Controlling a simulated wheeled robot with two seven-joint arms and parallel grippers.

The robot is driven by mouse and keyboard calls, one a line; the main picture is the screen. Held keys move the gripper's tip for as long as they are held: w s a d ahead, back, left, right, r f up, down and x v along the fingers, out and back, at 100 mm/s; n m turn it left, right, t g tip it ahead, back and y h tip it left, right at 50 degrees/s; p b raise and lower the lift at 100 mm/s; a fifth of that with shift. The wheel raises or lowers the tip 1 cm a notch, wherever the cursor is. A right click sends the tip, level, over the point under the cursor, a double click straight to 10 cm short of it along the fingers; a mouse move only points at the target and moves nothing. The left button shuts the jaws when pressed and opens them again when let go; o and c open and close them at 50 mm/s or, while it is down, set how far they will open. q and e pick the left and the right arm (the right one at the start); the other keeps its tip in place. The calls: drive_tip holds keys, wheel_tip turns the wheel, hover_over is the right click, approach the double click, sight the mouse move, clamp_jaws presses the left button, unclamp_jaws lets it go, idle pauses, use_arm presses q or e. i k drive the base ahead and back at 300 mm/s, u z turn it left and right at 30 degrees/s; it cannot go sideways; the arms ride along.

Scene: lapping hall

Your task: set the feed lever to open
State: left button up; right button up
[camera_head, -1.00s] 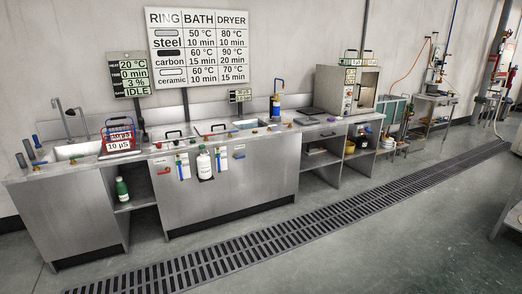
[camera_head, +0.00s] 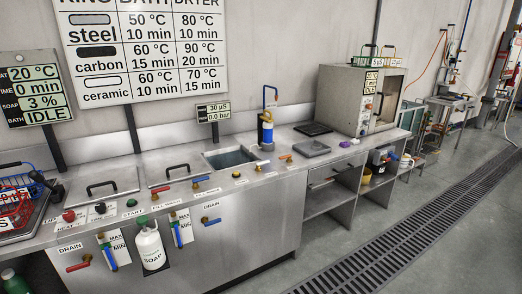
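No lever carries a label I can read as feed. Several small levers sit along the front of the steel bench top (camera_head: 130,220): a red-handled lever (camera_head: 160,190), a blue-handled lever (camera_head: 200,180), and an orange-handled lever (camera_head: 286,158) right of the sink. A brass fitting (camera_head: 259,166) is in front of the sink (camera_head: 230,158). On the front panel are a red drain lever (camera_head: 78,266) and a blue drain lever (camera_head: 210,221). Whether any valve is open is too small to tell. Neither of my grippers is in view.
A blue and yellow canister (camera_head: 266,135) stands behind the sink. A white soap bottle (camera_head: 149,246) hangs on the front panel. Red and blue baskets are at the left edge. A steel oven (camera_head: 358,98) stands right. The grated floor drain (camera_head: 400,220) and floor are clear.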

sight(259, 164)
drive_tip(key=z, duration=0.05)
drive_tip(key=i, duration=0.9)
